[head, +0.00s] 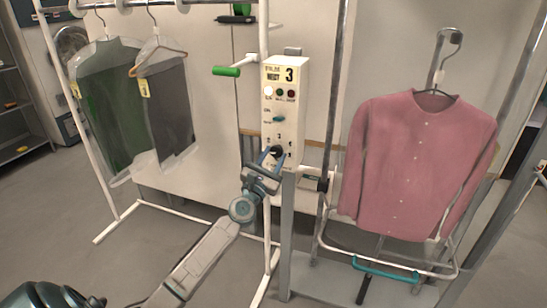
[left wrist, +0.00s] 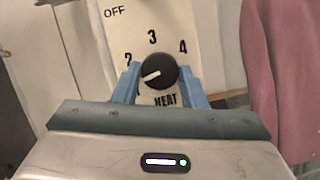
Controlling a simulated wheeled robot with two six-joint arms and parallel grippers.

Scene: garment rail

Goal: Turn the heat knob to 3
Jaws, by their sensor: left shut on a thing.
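The heat knob (left wrist: 160,71) is round and black with a white pointer mark, above the word HEAT. The mark points left and slightly down, toward the low end of the scale and away from the 3 at the top. The blue fingers of my left gripper (left wrist: 158,82) are shut on the knob, one on each side. In the head view the left gripper (head: 268,165) is at the lower front of the white control box (head: 297,125) and partly hides the knob (head: 277,151). My right gripper is not in view.
A sign on the box shows a large 3 (head: 290,75). A pink shirt (head: 415,165) hangs on a stand to the right. Bagged dark garments (head: 112,100) hang on the white rail at left. A green-handled lever (head: 227,71) sticks out left of the box.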

